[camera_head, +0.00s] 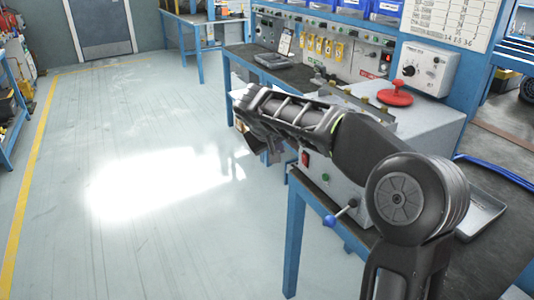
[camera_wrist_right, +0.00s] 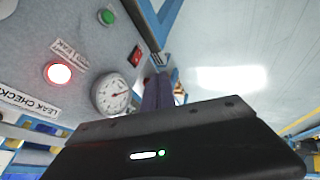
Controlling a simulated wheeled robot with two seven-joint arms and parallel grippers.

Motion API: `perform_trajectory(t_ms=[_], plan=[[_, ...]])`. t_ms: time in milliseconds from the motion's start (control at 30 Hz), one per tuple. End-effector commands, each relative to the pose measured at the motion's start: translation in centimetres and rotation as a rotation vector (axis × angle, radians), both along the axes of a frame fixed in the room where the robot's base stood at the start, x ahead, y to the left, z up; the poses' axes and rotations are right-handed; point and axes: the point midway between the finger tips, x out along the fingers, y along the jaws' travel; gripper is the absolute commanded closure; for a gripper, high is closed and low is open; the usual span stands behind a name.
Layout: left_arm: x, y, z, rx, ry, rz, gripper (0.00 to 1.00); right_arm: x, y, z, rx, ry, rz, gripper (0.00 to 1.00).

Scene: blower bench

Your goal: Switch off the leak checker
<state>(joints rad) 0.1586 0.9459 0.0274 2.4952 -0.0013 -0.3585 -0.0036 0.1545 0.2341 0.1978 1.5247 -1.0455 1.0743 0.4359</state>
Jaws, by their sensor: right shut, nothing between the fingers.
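The leak checker (camera_head: 420,135) is a grey box on the bench, with a red switch (camera_head: 305,158) low on its front left. In the right wrist view its face carries a LEAK CHECKER label (camera_wrist_right: 28,101), a lit red lamp (camera_wrist_right: 59,73), a round gauge (camera_wrist_right: 110,95), a green button (camera_wrist_right: 106,17) and a red rocker switch (camera_wrist_right: 136,56). My right gripper (camera_wrist_right: 160,62) is shut and empty, its fingertips close beside the rocker switch; contact cannot be told. In the head view my forearm hides much of the front face. My left gripper is out of view.
A red mushroom-shaped knob (camera_head: 395,93) sits on top of the box. A lever with a blue ball (camera_head: 329,221) sticks out at the bench front. A grey tray (camera_head: 482,215) lies to the right. The floor (camera_head: 130,130) at left is clear.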

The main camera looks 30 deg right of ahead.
Motion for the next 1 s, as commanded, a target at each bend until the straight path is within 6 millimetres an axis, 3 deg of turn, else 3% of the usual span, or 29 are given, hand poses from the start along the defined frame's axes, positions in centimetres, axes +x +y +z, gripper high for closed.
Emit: perform_trajectory(t_ms=[100, 567, 767, 1000], plan=[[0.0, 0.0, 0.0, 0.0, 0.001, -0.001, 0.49, -0.8, -0.3, -0.3, 0.001, 0.02, -0.038, 1.0], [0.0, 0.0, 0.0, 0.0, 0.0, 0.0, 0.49, -0.5, -0.5, -0.9, 0.005, 0.018, -0.039, 1.0], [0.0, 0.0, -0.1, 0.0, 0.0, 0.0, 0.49, 0.3, -1.6, -2.7, 0.006, 0.019, -0.04, 1.0], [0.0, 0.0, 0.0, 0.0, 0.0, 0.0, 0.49, 2.0, -3.9, -6.3, 0.006, 0.021, -0.04, 1.0]])
